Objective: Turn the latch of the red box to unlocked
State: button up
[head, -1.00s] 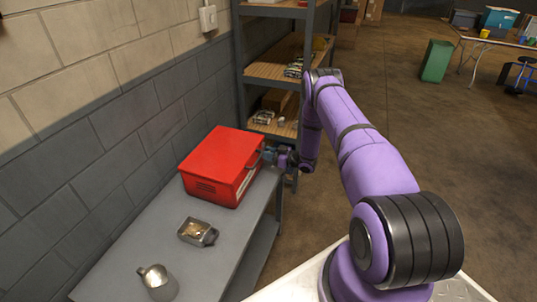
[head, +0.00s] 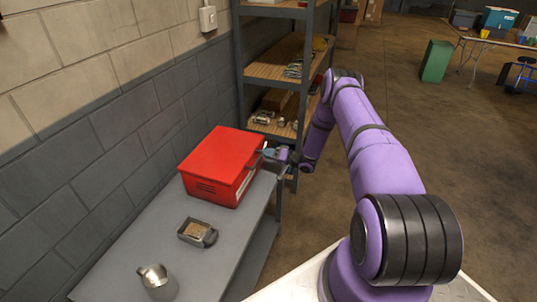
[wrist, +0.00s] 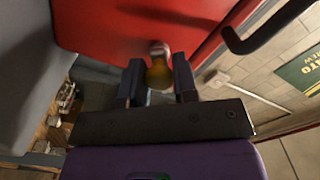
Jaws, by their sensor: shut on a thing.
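The red box (head: 222,162) sits on the far end of the grey bench against the block wall. Its red front fills the upper part of the wrist view (wrist: 130,25). My gripper (wrist: 157,75) is at the box's front face, with its two dark fingers on either side of a small brass-coloured latch knob (wrist: 158,68). The fingers are closed on the knob. In the head view my gripper (head: 266,153) reaches the box's right side from the right. The latch itself is too small to make out there, so its turn angle cannot be read.
A dark handle bar (wrist: 265,28) juts from the box beside the latch. A metal tray (head: 197,232) and a metal jug (head: 157,281) stand on the bench (head: 225,240). A shelf unit (head: 280,72) stands just behind the box. Open floor lies to the right.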

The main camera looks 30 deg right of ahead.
jog(key=m, duration=0.3)
jog(key=shift+d+f+m, duration=0.1)
jog(key=shift+m, duration=2.1)
jog(key=o, duration=0.9)
jog(key=v, duration=1)
jog(key=shift+s+d, duration=0.25)
jog(key=shift+s, duration=0.1)
jog(key=shift+w, duration=0.1)
